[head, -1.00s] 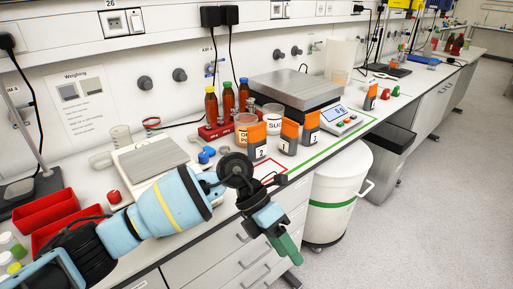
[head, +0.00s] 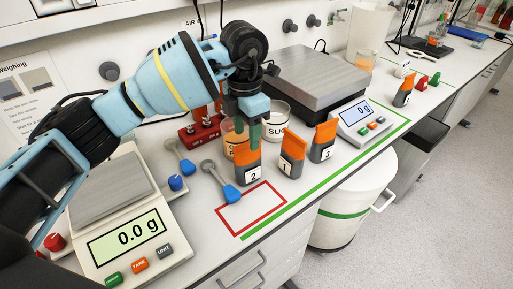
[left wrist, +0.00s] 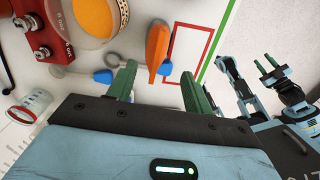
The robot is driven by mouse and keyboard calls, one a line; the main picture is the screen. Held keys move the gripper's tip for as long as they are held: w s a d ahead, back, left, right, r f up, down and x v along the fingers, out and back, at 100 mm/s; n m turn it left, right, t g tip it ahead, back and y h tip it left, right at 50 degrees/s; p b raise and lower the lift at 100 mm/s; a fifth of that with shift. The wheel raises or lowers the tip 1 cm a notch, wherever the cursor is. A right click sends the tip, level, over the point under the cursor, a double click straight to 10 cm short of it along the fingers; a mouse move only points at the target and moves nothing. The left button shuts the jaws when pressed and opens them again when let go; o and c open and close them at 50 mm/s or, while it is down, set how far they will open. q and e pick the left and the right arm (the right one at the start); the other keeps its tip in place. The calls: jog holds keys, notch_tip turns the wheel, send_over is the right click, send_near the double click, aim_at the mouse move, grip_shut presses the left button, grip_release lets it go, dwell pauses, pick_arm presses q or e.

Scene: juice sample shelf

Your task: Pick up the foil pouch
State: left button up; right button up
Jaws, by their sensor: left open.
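Three grey pouches with orange tops stand in a row on the bench: pouch 2 (head: 250,167), pouch 1 (head: 291,158) and pouch 3 (head: 323,143). The task does not say which one. My left gripper (head: 254,139) points down right at the top of pouch 2 and hides part of it. In the left wrist view the left gripper (left wrist: 156,80) is open, its green fingers on either side of an orange pouch top (left wrist: 157,47); contact cannot be told. My right gripper (left wrist: 268,65) shows at the right of that view, fingers apart and empty.
A red outlined rectangle (head: 222,220) lies empty before pouch 2. Spoons with blue handles (head: 230,193) lie left of it. A small scale (head: 130,235) stands front left, a larger balance (head: 315,80) behind.

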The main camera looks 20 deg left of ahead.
aim_at(247, 152)
pick_arm(q)
jog(key=shift+w+r, duration=0.1)
jog(key=shift+w, duration=0.3)
jog(key=shift+s, duration=0.25)
jog(key=shift+s+f, duration=0.1)
jog(key=shift+f, duration=0.2)
jog(key=shift+w+a+f, duration=0.1)
jog(key=shift+w+f, duration=0.1)
jog(key=shift+f, duration=1.6)
jog(key=shift+w+f, duration=0.15)
jog(key=shift+f, duration=1.6)
grip_shut()
